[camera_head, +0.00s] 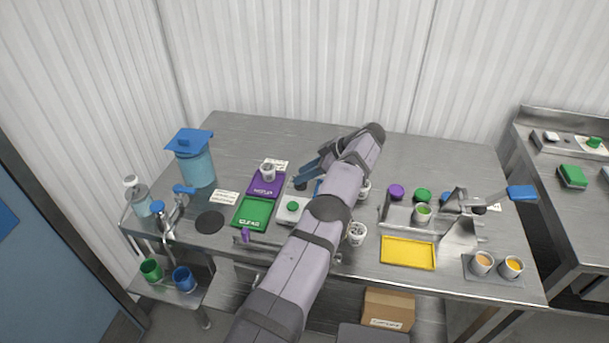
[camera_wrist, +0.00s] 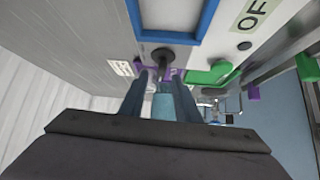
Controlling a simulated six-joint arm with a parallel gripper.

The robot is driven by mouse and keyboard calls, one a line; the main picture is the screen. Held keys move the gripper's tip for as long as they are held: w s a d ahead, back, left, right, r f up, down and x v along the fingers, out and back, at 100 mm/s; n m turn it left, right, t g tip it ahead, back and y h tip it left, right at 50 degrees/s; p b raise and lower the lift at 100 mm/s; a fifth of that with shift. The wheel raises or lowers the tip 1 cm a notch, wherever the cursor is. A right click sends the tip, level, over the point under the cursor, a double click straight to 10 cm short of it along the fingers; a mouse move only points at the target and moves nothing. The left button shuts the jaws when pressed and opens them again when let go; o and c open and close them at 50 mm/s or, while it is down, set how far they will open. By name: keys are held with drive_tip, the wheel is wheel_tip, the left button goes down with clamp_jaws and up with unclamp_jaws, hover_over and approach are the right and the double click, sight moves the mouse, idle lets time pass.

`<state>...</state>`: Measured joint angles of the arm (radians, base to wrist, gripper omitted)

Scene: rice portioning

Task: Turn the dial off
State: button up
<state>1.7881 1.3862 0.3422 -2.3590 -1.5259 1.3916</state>
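A dark round knob, which looks like the dial (camera_wrist: 162,57), sticks out from a pale panel in the wrist view. A label reading "OF", cut off by the picture edge (camera_wrist: 254,14), and a small black dot are on the same panel to its right. My gripper (camera_wrist: 160,80) has its two blue-grey fingers apart, with the knob just beyond the tips. I cannot tell whether they touch it. In the head view my gripper (camera_head: 307,179) reaches down left beside the pale device (camera_head: 290,213) with a green button. My arm hides part of the device.
A purple tray (camera_head: 256,188) and a green tray (camera_head: 245,222) lie left of my gripper. A blue-lidded jug (camera_head: 197,165) stands further left. White cups and a metal rack stand right of my arm, with a yellow tray (camera_head: 408,264) in front. The back table is clear.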

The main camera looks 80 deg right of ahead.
wheel_tip(320, 180, up, 9)
drive_tip(key=p, duration=0.6)
drive_tip(key=shift+r, duration=0.15)
drive_tip(key=shift+o, duration=0.6)
